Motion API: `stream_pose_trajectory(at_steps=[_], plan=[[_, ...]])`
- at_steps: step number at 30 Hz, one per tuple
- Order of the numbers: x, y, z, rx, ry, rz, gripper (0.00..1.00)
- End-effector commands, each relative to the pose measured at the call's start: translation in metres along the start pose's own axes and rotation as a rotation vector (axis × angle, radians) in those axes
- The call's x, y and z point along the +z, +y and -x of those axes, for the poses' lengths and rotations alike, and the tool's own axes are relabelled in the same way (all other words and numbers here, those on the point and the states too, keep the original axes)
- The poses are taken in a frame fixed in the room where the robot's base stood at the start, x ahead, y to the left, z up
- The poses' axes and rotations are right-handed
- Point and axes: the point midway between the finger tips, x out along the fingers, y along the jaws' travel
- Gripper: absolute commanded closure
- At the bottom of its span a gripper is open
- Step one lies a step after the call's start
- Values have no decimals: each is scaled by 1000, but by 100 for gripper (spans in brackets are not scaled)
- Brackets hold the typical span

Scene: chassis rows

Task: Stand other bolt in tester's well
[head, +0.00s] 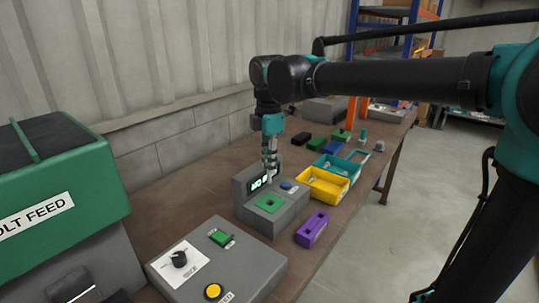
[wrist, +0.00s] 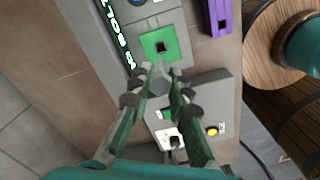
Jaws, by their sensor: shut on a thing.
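The tester is a grey box (head: 270,220) with a raised back carrying a lit display, a blue button and a green plate (head: 268,203). The dark well (wrist: 161,47) is in the middle of the green plate, seen in the wrist view. My gripper (head: 270,172) is above the tester's rear part, pointing down. In the wrist view my gripper (wrist: 158,92) is shut on a grey bolt (wrist: 159,77), whose end shows between the fingertips, beside the green plate in the picture. The bolt's height over the plate is hard to tell. Most of the bolt is hidden by the fingers.
A grey control box (head: 215,265) with a dial, green switch and yellow button stands in front. A purple block (head: 312,230) lies right of the tester. Yellow (head: 323,186) and teal (head: 338,167) trays stand behind it. A green bolt feed (head: 60,185) fills the left.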

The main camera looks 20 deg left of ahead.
Motion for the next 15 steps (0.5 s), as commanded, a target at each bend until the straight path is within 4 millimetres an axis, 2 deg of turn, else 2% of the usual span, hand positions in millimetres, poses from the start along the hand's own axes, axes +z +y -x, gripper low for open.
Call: stream_pose_trajectory(at_steps=[15], plan=[[0, 0, -54, 0, 0, 0, 100]])
